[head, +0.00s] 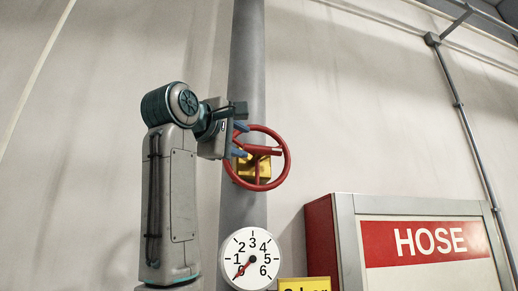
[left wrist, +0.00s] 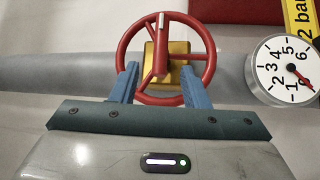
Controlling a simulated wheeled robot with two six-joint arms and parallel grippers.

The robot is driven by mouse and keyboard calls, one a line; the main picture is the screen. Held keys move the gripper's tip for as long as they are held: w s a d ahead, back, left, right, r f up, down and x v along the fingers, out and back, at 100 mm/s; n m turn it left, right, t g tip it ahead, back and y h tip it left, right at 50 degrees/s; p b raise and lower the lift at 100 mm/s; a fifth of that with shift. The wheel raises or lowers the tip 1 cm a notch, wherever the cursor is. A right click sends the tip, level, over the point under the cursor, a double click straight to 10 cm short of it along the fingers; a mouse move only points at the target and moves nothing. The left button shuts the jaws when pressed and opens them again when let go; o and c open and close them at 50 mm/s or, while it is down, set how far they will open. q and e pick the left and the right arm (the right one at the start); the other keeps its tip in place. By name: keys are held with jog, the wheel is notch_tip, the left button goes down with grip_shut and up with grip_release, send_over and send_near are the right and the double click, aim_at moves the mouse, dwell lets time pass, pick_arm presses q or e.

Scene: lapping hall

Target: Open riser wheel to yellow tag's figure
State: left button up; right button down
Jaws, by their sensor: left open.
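The red riser wheel (head: 284,160) stands on a yellow valve body (head: 245,170) on the grey pipe (head: 247,60). It also shows in the left wrist view (left wrist: 209,50), with a white mark at its top. My left gripper (head: 240,140) is open at the wheel's left side. In the left wrist view its blue fingers (left wrist: 160,78) stand apart across the near rim; contact cannot be told. The white gauge (head: 263,246) has a red needle pointing lower left, below 1, near the scale's start. The yellow tag (head: 304,284) is cut off in the head view; in the left wrist view (left wrist: 301,22) it reads "2 bar".
A red and white HOSE cabinet (head: 425,243) stands at the lower right, near the gauge and tag. A thin conduit (head: 462,115) runs down the wall at the right. The wall area above and right of the wheel is clear.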

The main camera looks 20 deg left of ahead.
aim_at(257, 147)
pick_arm(q)
jog(key=p+x, duration=0.5)
jog(key=x, duration=0.3)
jog(key=shift+w+r, duration=0.15)
jog(key=shift+w, duration=0.2)
jog(key=shift+w+d+p, duration=0.15)
jog(key=shift+w+p, duration=0.2)
jog(key=shift+w, duration=0.2)
jog(key=shift+c, duration=0.5)
grip_shut()
